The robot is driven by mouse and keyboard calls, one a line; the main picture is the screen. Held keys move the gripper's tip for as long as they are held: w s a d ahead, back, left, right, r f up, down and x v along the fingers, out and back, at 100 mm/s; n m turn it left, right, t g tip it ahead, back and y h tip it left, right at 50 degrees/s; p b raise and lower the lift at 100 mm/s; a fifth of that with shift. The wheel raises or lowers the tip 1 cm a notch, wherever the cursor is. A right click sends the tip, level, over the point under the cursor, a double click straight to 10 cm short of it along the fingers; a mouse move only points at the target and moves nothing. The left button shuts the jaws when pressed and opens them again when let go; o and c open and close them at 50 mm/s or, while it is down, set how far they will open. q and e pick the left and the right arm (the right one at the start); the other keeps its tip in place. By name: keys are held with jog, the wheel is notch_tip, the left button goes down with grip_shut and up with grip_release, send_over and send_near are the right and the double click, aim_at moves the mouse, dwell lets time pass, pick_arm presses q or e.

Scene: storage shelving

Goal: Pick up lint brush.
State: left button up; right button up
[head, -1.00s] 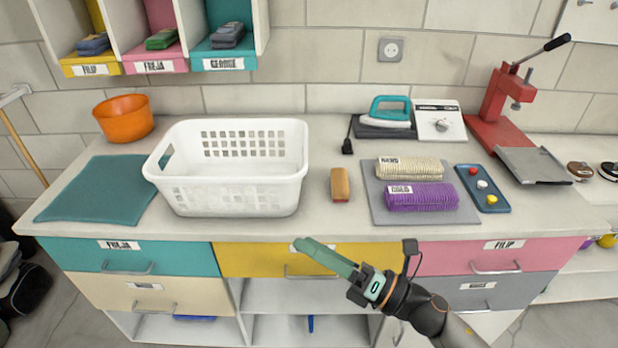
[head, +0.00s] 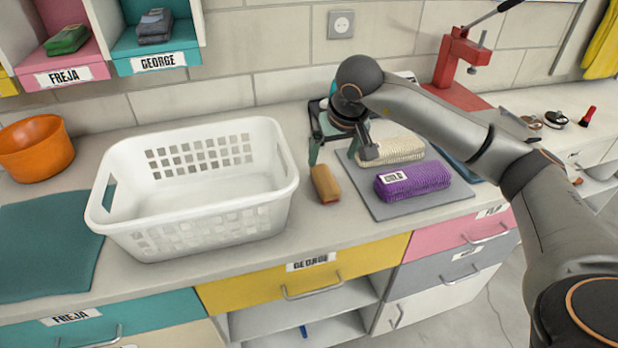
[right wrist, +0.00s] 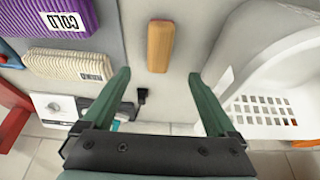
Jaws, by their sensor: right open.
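The lint brush, as I take it, is a small orange-brown wooden block (head: 325,184) lying on the counter between the white basket and the grey mat. It also shows in the right wrist view (right wrist: 160,46), lengthwise at the top centre. My right gripper (head: 334,152) points down above the counter, just behind the brush in the head view. Its two green fingers are spread wide and empty. In the right wrist view the gripper (right wrist: 158,76) has the brush centred ahead of its fingertips, not between them. My left gripper is not in view.
The white basket (head: 135,238) stands close on the left. Purple (head: 412,182) and cream (head: 395,150) rolls lie on the grey mat (head: 384,208) at the right. Bare counter surrounds the brush.

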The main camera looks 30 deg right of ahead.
aim_at(325, 177)
jog(key=x, duration=0.6)
jog(key=shift+f, duration=0.2)
jog(key=p+x, duration=0.1)
jog(key=x, duration=0.3)
jog(key=shift+w+d+f, duration=0.15)
jog(key=shift+w+f, duration=0.1)
jog(key=shift+w, duration=0.05)
jog(key=shift+w+f, duration=0.2)
jog(key=shift+f, duration=0.2)
jog(key=shift+f, duration=0.15)
grip_shut()
dwell(0.3)
